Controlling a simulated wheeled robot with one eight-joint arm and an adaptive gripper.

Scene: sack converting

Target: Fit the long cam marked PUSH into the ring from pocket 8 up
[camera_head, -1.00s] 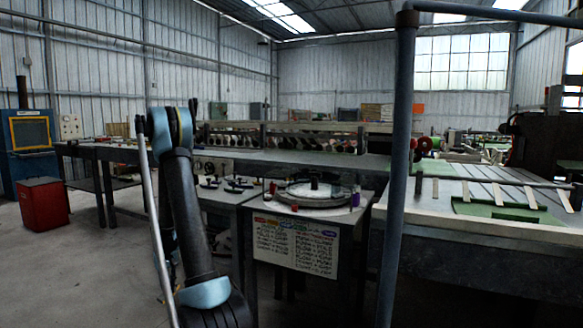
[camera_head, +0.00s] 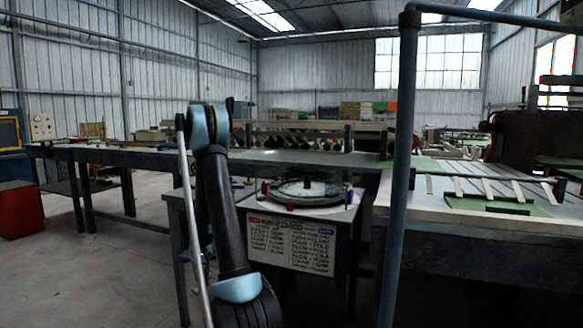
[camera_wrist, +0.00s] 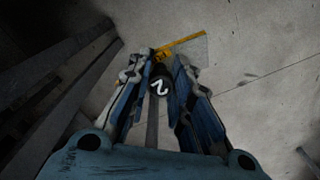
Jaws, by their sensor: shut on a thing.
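My gripper (camera_wrist: 158,80) shows in the wrist view, its blue-grey fingers closed around a small dark round piece (camera_wrist: 159,87) with a white character on its end. The character looks like a 2, but I cannot be sure. I cannot read PUSH on the piece. In the head view, a round ring fixture (camera_head: 312,193) lies on a small table, with small upright pieces around it. Its pocket numbers are too small to read. My gripper cannot be made out in the head view.
A sign with coloured headings (camera_head: 292,244) hangs on the small table's front. A blue-grey post (camera_head: 402,150) stands right of it. A long bench (camera_head: 150,158) runs behind. A slatted table (camera_head: 470,200) stands at right, a red bin (camera_head: 18,208) at left.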

